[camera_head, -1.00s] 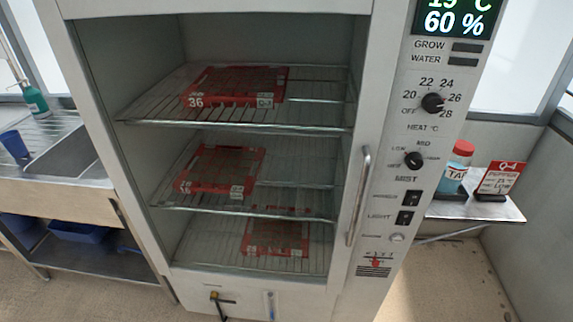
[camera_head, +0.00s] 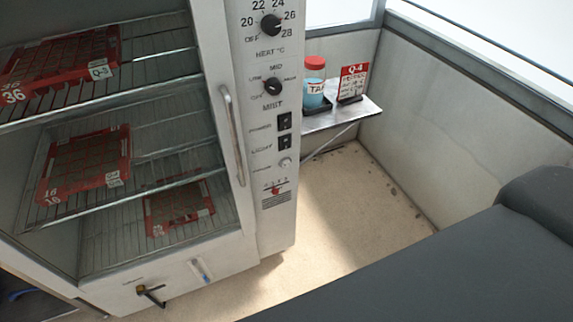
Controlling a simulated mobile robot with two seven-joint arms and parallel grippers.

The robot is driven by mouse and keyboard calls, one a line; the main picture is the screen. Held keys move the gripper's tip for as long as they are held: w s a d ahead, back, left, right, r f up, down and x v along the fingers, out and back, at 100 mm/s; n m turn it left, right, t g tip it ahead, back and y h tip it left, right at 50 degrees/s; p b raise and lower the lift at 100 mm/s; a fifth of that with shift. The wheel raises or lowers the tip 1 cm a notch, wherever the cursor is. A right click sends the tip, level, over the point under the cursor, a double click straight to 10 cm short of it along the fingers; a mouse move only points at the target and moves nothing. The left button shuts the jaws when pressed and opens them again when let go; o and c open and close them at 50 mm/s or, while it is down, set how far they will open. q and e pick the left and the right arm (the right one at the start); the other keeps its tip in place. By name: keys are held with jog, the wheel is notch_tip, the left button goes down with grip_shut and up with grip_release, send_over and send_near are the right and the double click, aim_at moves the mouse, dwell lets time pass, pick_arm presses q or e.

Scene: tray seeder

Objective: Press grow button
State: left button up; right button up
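The white growth cabinet (camera_head: 210,70) stands at the left in the head view. Its control panel (camera_head: 265,125) carries a heat dial (camera_head: 271,25), a mist dial (camera_head: 273,86), an upper rocker switch (camera_head: 284,121), a light switch (camera_head: 284,142) and a small round pale button (camera_head: 286,163). The small labels by the upper switch and the round button are too blurred to read. The display and the GROW and WATER lamps are outside the picture. Neither of my grippers shows.
Several red seed trays (camera_head: 86,163) lie on the cabinet's wire shelves behind a vertical handle (camera_head: 232,135). A side shelf (camera_head: 345,114) holds a red-capped jar (camera_head: 314,82) and a red Q-4 card (camera_head: 353,80). A dark grey body fills the lower right. The floor (camera_head: 345,195) between is clear.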

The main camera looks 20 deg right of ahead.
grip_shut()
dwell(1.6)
